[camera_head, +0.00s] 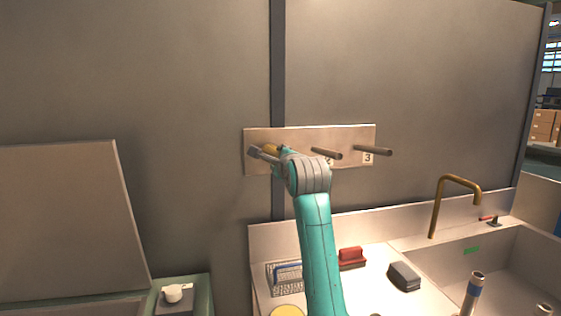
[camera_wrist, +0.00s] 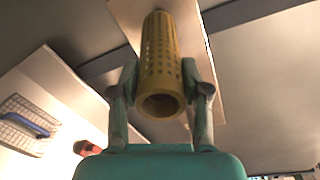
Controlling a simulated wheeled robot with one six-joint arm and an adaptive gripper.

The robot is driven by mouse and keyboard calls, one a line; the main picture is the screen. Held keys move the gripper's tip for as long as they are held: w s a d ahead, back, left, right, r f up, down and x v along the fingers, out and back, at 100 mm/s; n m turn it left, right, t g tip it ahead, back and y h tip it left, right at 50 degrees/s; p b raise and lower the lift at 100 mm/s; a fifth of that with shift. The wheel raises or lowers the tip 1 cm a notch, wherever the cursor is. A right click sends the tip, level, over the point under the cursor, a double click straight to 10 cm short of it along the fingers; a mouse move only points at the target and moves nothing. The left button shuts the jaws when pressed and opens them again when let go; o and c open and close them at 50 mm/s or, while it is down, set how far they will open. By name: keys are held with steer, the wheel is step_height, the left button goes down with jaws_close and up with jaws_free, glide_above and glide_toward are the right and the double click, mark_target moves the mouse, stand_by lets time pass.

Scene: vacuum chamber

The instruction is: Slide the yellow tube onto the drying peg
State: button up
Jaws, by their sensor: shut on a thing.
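The yellow tube (camera_wrist: 160,45) is perforated and sits between the two fingers of my gripper (camera_wrist: 160,75), which is shut on it. Its open near end faces the wrist camera, and its far end points to the peg board. In the head view a little of the yellow tube (camera_head: 270,148) shows at my gripper (camera_head: 270,153), in front of the left part of the peg board (camera_head: 310,134). A middle peg (camera_head: 327,153) and a right peg (camera_head: 372,150), by the label 3, stick out bare. Any left peg is hidden, and I cannot tell whether the tube is around one.
Below, the counter holds a wire rack with a blue handle (camera_head: 288,274), a red brush (camera_head: 351,257) and a grey block (camera_head: 404,276). A brass tap (camera_head: 436,205) and a sink (camera_head: 510,255) are at right. A white cup (camera_head: 173,293) stands at lower left.

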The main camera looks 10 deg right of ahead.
steer(key=shift+w+f, duration=0.15)
steer(key=shift+w, duration=1.1)
steer(key=o, duration=1.3)
steer(key=shift+o, duration=0.2)
steer(key=s+r, duration=0.1)
steer(key=s, duration=1.1)
steer(key=shift+r, duration=0.15)
